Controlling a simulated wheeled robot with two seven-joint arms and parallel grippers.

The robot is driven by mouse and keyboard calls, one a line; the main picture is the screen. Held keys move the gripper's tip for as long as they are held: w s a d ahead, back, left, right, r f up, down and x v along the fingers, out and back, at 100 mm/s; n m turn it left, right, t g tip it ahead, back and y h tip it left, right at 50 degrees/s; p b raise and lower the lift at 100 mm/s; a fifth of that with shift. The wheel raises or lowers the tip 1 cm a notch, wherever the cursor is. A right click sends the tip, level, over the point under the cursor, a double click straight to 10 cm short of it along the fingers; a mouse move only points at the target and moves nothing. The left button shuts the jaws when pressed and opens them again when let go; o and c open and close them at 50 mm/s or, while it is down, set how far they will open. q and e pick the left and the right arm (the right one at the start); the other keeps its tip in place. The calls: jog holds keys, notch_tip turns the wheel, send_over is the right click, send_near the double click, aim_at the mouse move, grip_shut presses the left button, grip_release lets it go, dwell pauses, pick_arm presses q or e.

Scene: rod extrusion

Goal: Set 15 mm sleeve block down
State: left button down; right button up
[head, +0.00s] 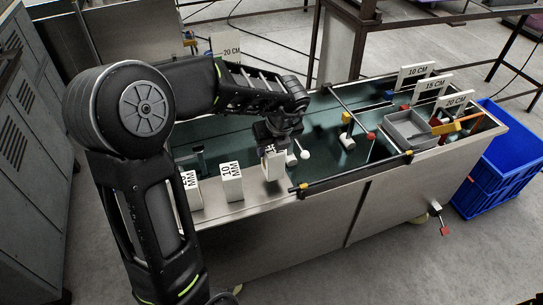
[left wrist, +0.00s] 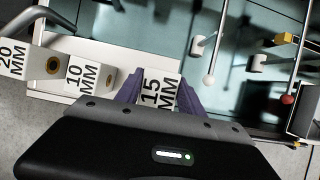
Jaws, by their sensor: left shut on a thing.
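The 15 mm sleeve block (left wrist: 157,90) is a white block with black "15 MM" lettering, held between the purple fingers of my left gripper (left wrist: 160,95) in the left wrist view. In the head view the block (head: 273,166) shows below my left gripper (head: 276,142), over the front ledge of the bench. I cannot tell whether its base touches the ledge. The 10 mm block (head: 231,183) stands to its left on the ledge, apart from it. Another block (head: 190,188) is farther left, partly behind my arm; the left wrist view shows it marked "20 MM" (left wrist: 14,60).
A black rail (head: 350,174) crosses the bench right of the held block, and a white-knobbed lever (head: 305,154) is close beside it. Signs marked 10, 15 and 20 cm (head: 431,86) stand at the far right. A blue crate (head: 500,165) sits on the floor there.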

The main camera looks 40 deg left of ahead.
pick_arm(q)
jog(key=shift+f, duration=1.65)
jog(key=shift+f, duration=0.15)
jog(key=c, duration=0.7)
grip_release()
jog(key=shift+d+r, duration=0.15)
jog(key=shift+r, duration=0.45)
jog(key=p+v, duration=0.1)
jog(key=v, duration=1)
jog(key=shift+s, duration=0.1)
